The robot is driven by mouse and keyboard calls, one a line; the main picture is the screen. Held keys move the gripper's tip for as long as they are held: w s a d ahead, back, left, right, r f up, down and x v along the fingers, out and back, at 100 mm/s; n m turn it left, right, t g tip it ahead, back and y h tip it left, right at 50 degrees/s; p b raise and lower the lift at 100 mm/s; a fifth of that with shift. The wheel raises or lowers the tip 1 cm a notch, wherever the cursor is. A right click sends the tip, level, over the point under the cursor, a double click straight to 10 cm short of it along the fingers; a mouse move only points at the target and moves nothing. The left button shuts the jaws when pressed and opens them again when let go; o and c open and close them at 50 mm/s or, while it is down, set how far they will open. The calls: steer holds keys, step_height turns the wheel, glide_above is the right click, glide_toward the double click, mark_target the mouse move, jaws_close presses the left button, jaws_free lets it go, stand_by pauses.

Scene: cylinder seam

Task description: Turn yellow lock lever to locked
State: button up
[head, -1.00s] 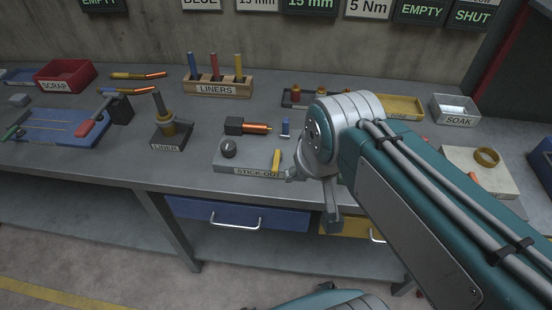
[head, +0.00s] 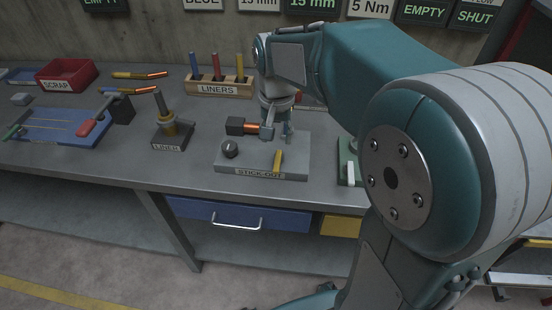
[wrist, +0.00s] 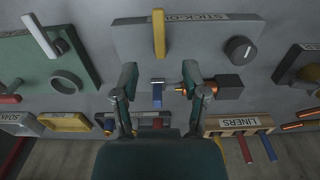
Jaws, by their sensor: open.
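The yellow lock lever (head: 278,160) stands at the front right of the grey STICK-OUT block (head: 233,164), beside a dark round knob (head: 230,148). A small blue piece (wrist: 157,98) shows between the fingers. The right finger overlaps the torch's copper nozzle; contact cannot be told.
The dark torch body (head: 235,126) lies at the block's back left. The LINERS rack (head: 217,90) stands behind, and the LINER stand (head: 172,142) to the left. A green fixture (wrist: 50,62) with a white lever is near the block. Bench in front of the block is clear.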

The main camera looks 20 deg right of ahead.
mark_target(277, 164)
step_height(277, 164, down, 9)
steer(key=shift+r, duration=0.15)
jaws_close()
